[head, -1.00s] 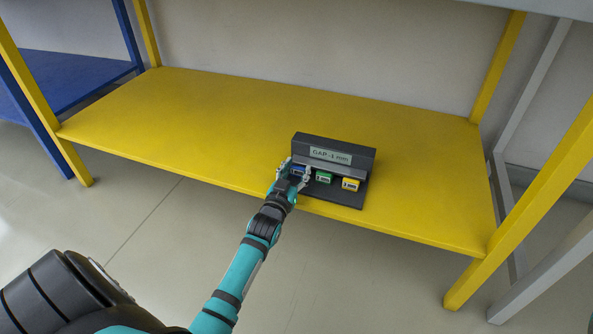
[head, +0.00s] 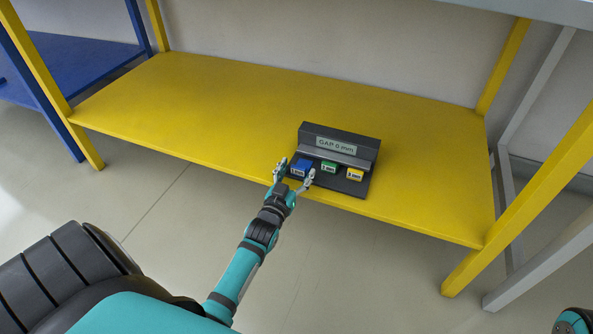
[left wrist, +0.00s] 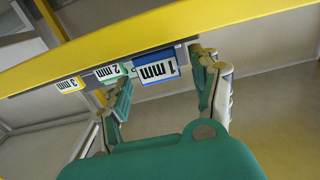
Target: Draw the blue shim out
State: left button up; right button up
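The blue shim (head: 302,167) is the left one in a dark grey fixture (head: 352,135) on the yellow shelf. In the left wrist view the blue shim (left wrist: 157,69) carries a "1 mm" label and stands out farther from the fixture than its neighbours. My left gripper (head: 296,173) is at the fixture's front left. In the left wrist view its fingers (left wrist: 166,90) are spread on either side of the blue shim, with gaps between. The fixture's sign (head: 336,145) seems to read "GAP 0 mm". My right gripper is not in view.
A green shim (head: 329,166) and a yellow shim (head: 355,175) sit to the right of the blue one in the fixture. The yellow shelf (head: 200,105) is bare left of the fixture. Yellow posts (head: 525,190) stand at its ends.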

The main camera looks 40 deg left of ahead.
pick_arm(q)
jog(key=v, duration=1.2)
jog(key=shift+r, duration=0.1)
